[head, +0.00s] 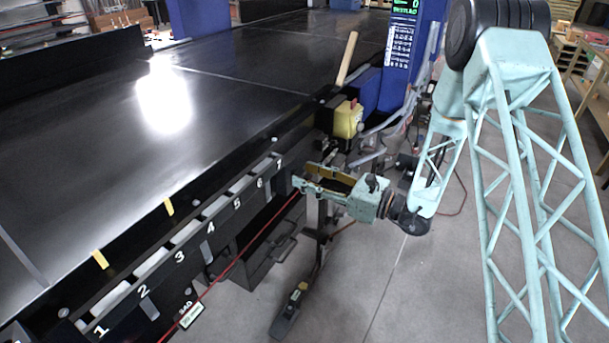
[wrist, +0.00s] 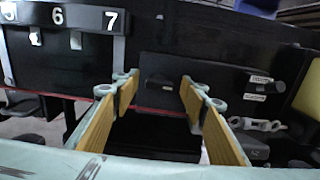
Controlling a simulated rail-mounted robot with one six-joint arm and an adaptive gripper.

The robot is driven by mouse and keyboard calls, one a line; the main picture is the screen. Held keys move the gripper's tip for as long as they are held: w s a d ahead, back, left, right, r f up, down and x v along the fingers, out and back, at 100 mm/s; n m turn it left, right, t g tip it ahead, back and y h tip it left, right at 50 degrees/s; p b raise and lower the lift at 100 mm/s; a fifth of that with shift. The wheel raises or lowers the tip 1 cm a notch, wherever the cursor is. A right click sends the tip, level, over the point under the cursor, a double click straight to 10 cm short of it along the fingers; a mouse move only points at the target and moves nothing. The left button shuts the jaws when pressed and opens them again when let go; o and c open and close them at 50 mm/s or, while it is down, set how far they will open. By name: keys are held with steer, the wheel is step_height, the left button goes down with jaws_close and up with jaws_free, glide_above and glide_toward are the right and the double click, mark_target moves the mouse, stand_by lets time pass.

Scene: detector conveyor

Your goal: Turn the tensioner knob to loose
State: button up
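My gripper (head: 304,175) is at the conveyor's near side, by the end of the numbered strip. In the wrist view my gripper (wrist: 159,84) is open, its two yellow-padded fingers wide apart with nothing held. A small dark knob-like part (wrist: 160,83) shows on the black side panel between the fingertips, apart from both. To the right, another dark part (wrist: 270,88) sits between two small pale labels (wrist: 260,79), too small to read. I cannot tell for sure which is the tensioner knob or how it is set. In the head view my gripper hides this spot.
The conveyor belt (head: 240,85) fills the left. Its numbered strip (head: 208,228) runs along the near edge. A yellow box (head: 347,120) and a wooden handle (head: 347,58) stand just beyond my gripper. A red cord (head: 240,258) runs below. Grey floor (head: 390,285) is open in front.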

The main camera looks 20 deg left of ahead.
steer(key=shift+w+a, duration=0.1)
steer(key=shift+a, duration=0.5)
steer(key=c, duration=0.9)
